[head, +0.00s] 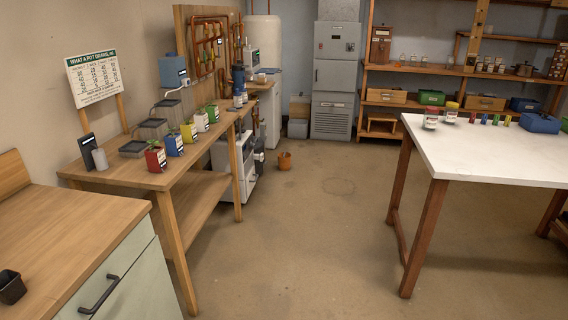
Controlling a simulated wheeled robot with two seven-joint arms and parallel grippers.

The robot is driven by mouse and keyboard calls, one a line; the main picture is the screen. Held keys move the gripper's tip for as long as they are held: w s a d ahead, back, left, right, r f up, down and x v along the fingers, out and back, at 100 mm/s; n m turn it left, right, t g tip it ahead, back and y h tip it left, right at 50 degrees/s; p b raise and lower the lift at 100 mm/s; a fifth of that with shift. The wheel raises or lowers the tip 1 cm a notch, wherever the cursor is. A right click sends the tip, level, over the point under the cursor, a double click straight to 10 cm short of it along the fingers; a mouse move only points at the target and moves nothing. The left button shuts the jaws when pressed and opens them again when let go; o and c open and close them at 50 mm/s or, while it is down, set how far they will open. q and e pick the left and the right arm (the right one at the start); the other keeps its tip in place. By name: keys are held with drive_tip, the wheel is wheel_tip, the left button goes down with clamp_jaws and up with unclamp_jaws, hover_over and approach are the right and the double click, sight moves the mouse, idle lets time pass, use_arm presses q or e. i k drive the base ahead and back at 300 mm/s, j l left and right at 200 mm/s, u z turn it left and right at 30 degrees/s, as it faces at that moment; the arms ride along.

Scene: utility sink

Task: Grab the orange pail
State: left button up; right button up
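Neither of my grippers shows in the head view.
A wooden bench (187,184) with several potted plants runs along the left. A wooden-topped cabinet (65,240) is at the near left. A white-topped table (490,155) stands at the right. The floor (300,230) between is clear up to the pail.

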sight(284, 158)
drive_tip(key=i+l+z, duration=0.15)
drive_tip(key=i+z, duration=0.15)
drive_tip(key=i, duration=0.4)
drive_tip(key=i+z, duration=0.2)
drive_tip(key=i, duration=4.05)
drive_tip(key=i+u, duration=0.1)
drive_tip(key=i, duration=1.35)
drive_tip(key=i+l+u, duration=0.15)
drive_tip(key=i+u, duration=0.3)
drive_tip(key=i+l+u, duration=1.35)
drive_tip(key=l, duration=0.2)
